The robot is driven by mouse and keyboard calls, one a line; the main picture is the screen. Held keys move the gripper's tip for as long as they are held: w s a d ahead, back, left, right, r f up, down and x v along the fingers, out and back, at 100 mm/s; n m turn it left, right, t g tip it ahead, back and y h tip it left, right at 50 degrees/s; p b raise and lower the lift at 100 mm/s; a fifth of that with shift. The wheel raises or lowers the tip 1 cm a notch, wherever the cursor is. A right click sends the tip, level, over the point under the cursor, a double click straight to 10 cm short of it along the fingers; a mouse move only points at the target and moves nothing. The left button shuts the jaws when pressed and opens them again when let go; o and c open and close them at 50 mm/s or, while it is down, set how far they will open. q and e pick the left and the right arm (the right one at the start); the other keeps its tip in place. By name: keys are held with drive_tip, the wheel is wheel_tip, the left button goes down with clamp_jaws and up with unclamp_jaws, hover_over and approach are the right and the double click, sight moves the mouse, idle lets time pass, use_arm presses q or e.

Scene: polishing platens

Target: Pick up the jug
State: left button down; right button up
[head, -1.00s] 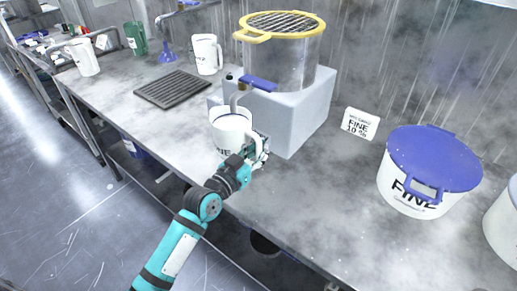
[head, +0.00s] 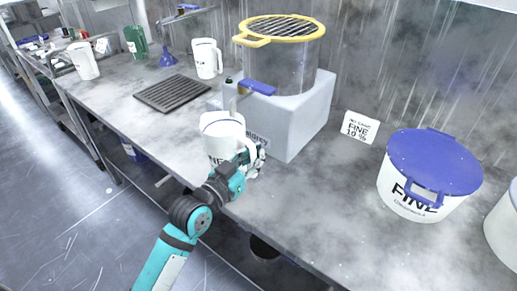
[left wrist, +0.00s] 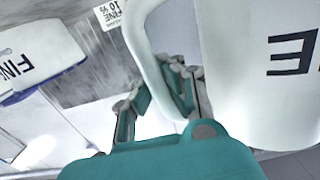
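The white jug (head: 221,140) with dark lettering is in front of the grey dispenser block, just clear of its tap. My left gripper (head: 254,160) is at the right side of the jug and shut on its handle. In the left wrist view the jug (left wrist: 245,75) fills the right side, its lettering upside down. Its handle (left wrist: 153,55) runs down between the fingers of my left gripper (left wrist: 155,100). The handle partly hides the fingers. Whether the jug's base touches the bench is unclear. My right gripper is not in view.
The grey dispenser block (head: 300,120) carries a clear tank (head: 300,65) with a yellow rim. A blue-lidded pot (head: 412,200) and a small sign (head: 360,127) stand to the right. A dark grate (head: 172,93) and another white jug (head: 206,59) are at the left.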

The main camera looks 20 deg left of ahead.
use_arm(q)
drive_tip(key=s+r+b, duration=0.1)
drive_tip(key=s, duration=1)
drive_tip(key=shift+s+d+r, duration=0.2)
drive_tip(key=shift+d+r, duration=0.1)
drive_tip(key=shift+s, duration=0.1)
